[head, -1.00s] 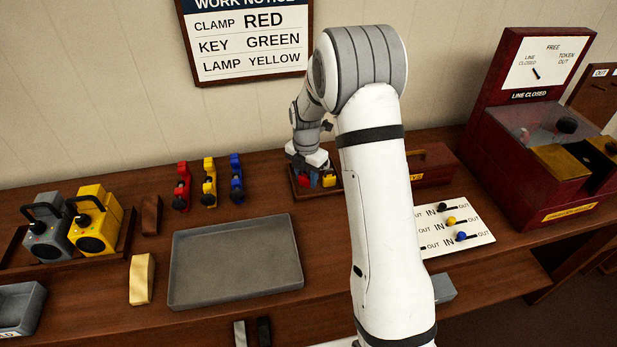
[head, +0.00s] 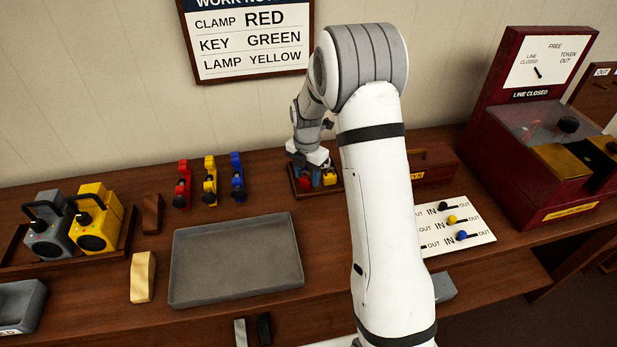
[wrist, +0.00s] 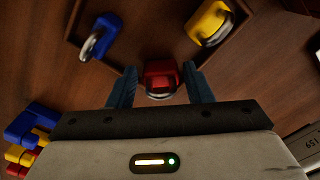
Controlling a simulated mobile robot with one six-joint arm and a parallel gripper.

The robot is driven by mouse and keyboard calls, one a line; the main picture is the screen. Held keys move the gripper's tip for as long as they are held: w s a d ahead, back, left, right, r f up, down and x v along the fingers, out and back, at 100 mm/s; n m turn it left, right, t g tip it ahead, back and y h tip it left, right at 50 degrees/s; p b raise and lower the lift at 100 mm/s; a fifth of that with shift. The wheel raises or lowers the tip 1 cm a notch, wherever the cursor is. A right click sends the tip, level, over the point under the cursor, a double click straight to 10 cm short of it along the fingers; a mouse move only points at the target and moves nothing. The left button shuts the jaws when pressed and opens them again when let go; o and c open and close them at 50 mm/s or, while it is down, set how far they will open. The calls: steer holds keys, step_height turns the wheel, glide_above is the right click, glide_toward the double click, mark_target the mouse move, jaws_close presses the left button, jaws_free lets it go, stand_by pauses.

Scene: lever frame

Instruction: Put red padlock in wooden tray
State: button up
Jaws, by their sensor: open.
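The red padlock (wrist: 159,74) shows in the wrist view between the two fingers of my gripper (wrist: 160,88). The gripper is open, with one finger on each side of the padlock; I cannot tell whether either finger touches it. The padlock is in the wooden tray (head: 296,190), with a blue padlock (wrist: 99,36) and a yellow padlock (wrist: 211,22) farther in. In the head view my gripper (head: 312,176) is low over this tray, and the red padlock is largely hidden there.
Red, yellow and blue clamps (head: 210,182) stand left of the wooden tray. An empty grey tray (head: 237,262) lies in front. Two lamps (head: 98,218) are at the left. A lever board (head: 470,232) and a dark red machine (head: 530,170) are to the right.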

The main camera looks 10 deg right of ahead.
step_height(320, 180, up, 10)
steer(key=r, duration=0.1)
steer(key=s+r+m+t, duration=0.1)
steer(key=s+r+m, duration=0.7)
steer(key=s+m, duration=0.4)
steer(key=s+d+m+t, duration=0.1)
steer(key=s+m+t, duration=0.1)
steer(key=s+m, duration=1.2)
steer(key=s+b, duration=0.1)
steer(key=s, duration=0.3)
steer(key=shift+s, duration=0.2)
